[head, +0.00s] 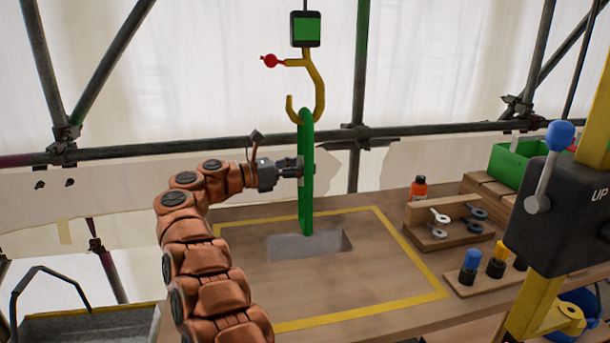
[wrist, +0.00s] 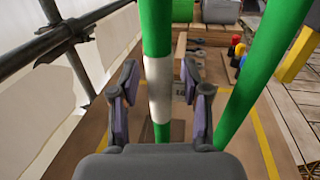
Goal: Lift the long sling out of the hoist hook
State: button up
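The long green sling (head: 307,205) hangs as a narrow upright loop from the yellow hoist hook (head: 319,88). Its top sits in the hook's bowl, and its lower end hangs over a grey rectangular recess in the bench. My gripper (head: 296,169) reaches in from the left at about the loop's mid-height. In the wrist view, my gripper (wrist: 159,72) is open, with one finger on each side of a sling strand (wrist: 157,28) at its white band. Gaps show between both fingers and this strand. The other strand passes outside the right finger.
A red knob (head: 269,61) sticks out left of the hook shank. Yellow tape (head: 415,265) frames the recess. At right stand a wooden rack with shackles (head: 438,228), an orange bottle (head: 418,189), a green bin (head: 520,163) and a black lever box (head: 560,215). Scaffold poles run behind.

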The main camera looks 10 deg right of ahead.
grip_shut()
dwell(0.4)
jog(key=shift+r, duration=0.55)
notch_tip(320, 180, up, 6)
jog(key=shift+r, duration=0.15)
jog(key=p, duration=1.6)
send_near(301, 137)
jog(key=a, duration=0.7)
jog(key=shift+s+a+f+p, duration=0.1)
jog(key=shift+a+f+p, duration=0.15)
jog(key=shift+p, duration=1)
jog(key=shift+f, duration=0.1)
